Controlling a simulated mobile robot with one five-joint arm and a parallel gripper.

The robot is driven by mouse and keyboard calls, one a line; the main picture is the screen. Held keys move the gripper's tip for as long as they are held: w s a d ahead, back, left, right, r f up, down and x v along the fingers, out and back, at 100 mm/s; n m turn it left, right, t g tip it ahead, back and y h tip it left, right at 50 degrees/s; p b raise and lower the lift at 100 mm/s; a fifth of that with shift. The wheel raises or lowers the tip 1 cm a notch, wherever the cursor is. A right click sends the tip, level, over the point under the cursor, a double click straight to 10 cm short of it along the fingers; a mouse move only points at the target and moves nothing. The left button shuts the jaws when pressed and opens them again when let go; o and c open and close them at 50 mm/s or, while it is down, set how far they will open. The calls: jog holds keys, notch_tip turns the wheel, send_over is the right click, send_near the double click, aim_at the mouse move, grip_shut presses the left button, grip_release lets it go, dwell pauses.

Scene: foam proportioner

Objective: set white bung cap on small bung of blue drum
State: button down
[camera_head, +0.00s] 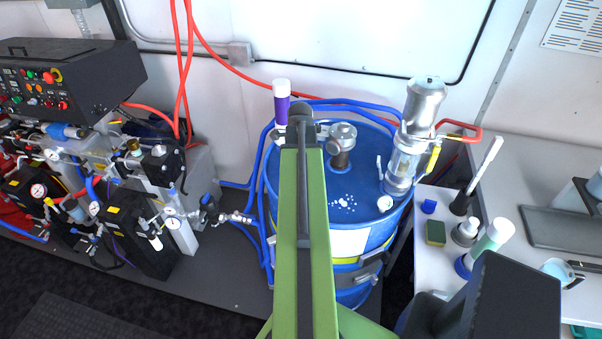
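The blue drum (353,183) stands upright in the middle, its top marked with small white spots. A small white round piece (385,203) lies at the right front of the drum top. It may be the white bung cap or a bung; I cannot tell which. My green arm reaches forward over the left part of the drum and hides that part of its top. My gripper (303,112) is at the arm's far end, over the drum's back left; its fingers are not clear. A purple cylinder with a white top (282,101) stands up beside it; I cannot tell whether it is held.
A metal fitting (342,143) and a tall clear-and-metal cylinder (409,135) rise from the drum top. Blue and red hoses run behind. A white bench (436,265) with a sponge (435,232) and bottles is at right. A control panel (60,82) and pump equipment are at left.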

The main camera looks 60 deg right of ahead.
jog(key=shift+f+b, duration=0.45)
jog(key=shift+f, duration=0.05)
jog(key=c, duration=1.7)
grip_release()
notch_tip(320, 180, up, 11)
jog(key=p, duration=1.1)
jog(key=shift+s, duration=0.1)
